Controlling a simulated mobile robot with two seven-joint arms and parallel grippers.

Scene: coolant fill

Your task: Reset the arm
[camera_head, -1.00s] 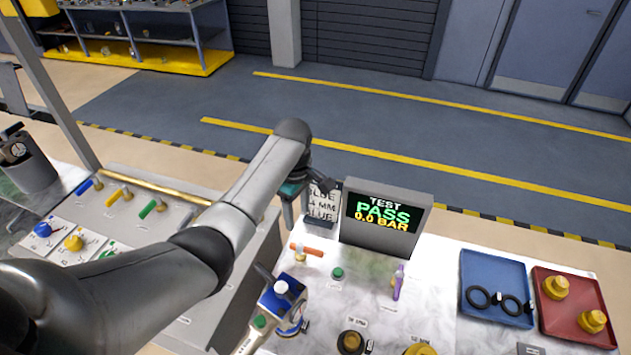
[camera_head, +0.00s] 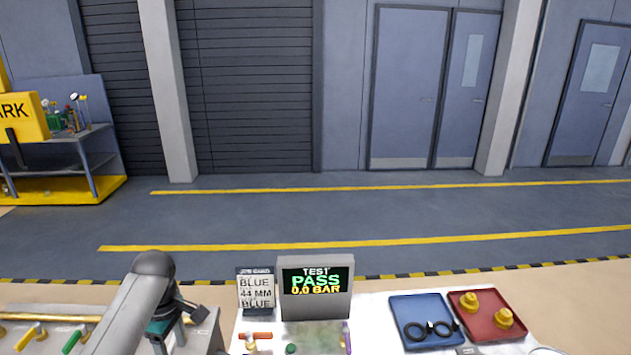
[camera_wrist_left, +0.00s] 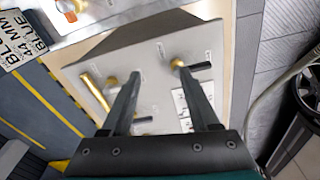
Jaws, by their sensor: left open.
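My left arm comes in from the lower left in the head view. Its gripper (camera_head: 186,309) hangs to the left of the job card, partly hidden by my own wrist. In the left wrist view the two dark fingers (camera_wrist_left: 157,72) stand apart with nothing between them. They are over a light grey panel (camera_wrist_left: 155,52) with brass fittings and dark handles. Whether the fingertips touch the panel cannot be told. My right gripper is in neither view.
The test display (camera_head: 316,287) reads PASS, 0.0 BAR. The job card (camera_head: 256,290) reads BLUE 44 MM BLUE. A blue tray (camera_head: 405,306) holds black rings; a red tray (camera_head: 486,328) holds brass caps. Valve handles (camera_head: 72,341) line the panel at lower left. Open floor lies beyond.

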